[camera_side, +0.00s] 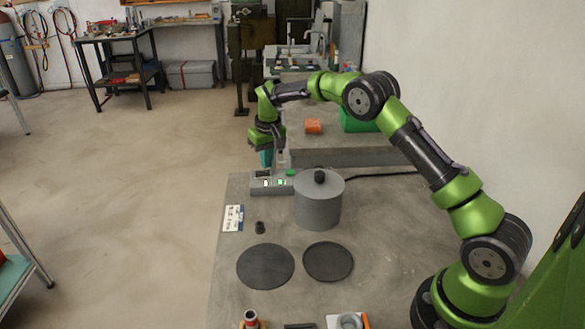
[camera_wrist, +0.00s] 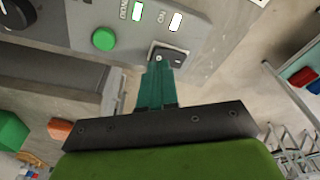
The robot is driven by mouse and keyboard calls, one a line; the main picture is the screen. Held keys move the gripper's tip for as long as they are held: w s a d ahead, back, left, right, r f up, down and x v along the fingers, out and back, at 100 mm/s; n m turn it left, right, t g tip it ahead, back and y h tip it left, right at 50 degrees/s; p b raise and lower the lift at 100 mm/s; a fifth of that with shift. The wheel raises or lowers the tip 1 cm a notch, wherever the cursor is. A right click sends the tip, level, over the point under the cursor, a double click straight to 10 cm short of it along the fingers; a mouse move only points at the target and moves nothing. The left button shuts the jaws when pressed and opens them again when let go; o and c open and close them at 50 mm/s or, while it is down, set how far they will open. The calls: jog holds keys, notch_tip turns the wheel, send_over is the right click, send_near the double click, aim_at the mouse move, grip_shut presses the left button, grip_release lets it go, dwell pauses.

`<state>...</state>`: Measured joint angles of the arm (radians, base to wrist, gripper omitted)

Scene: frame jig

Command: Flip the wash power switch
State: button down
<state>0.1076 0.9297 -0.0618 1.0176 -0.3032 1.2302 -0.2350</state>
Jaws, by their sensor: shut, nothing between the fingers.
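A grey control box (camera_side: 271,184) stands at the far edge of the grey work table. In the wrist view its panel (camera_wrist: 217,25) carries a dark rocker switch (camera_wrist: 176,55), a round green button (camera_wrist: 104,39) and two lit windows. I take the rocker to be the wash power switch; no wash label is readable. My gripper (camera_wrist: 160,63) is shut and empty, its teal fingers at the rocker and covering part of it. I cannot tell whether they touch it. In the side view my gripper (camera_side: 266,160) is just above the box's far side.
A grey cylindrical pot with a black-knobbed lid (camera_side: 319,203) stands close to the box. Two dark discs (camera_side: 265,266) and a small black knob (camera_side: 260,227) lie nearer the camera. A white label card (camera_side: 233,218) lies at the left edge. A second bench (camera_side: 345,147) stands behind.

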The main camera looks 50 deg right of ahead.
aim_at(267, 172)
jog(key=shift+f, duration=0.85)
dwell(0.9)
jog(key=shift+r, duration=3.5)
jog(key=shift+f, duration=0.3)
jog(key=s+a+r+t, duration=0.1)
jog(key=s+a+r, duration=0.3)
jog(key=s, duration=0.7)
jog(key=s+a+r+t+y, duration=0.1)
jog(key=s+a+r, duration=0.3)
jog(key=s, duration=0.8)
jog(key=s+a+r+m+t+y, duration=0.1)
jog(key=s+a+r+t, duration=0.2)
jog(key=s, duration=0.9)
notch_tip(267, 172, up, 2)
jog(key=shift+a+r, duration=0.2)
jog(key=shift+a, duration=0.2)
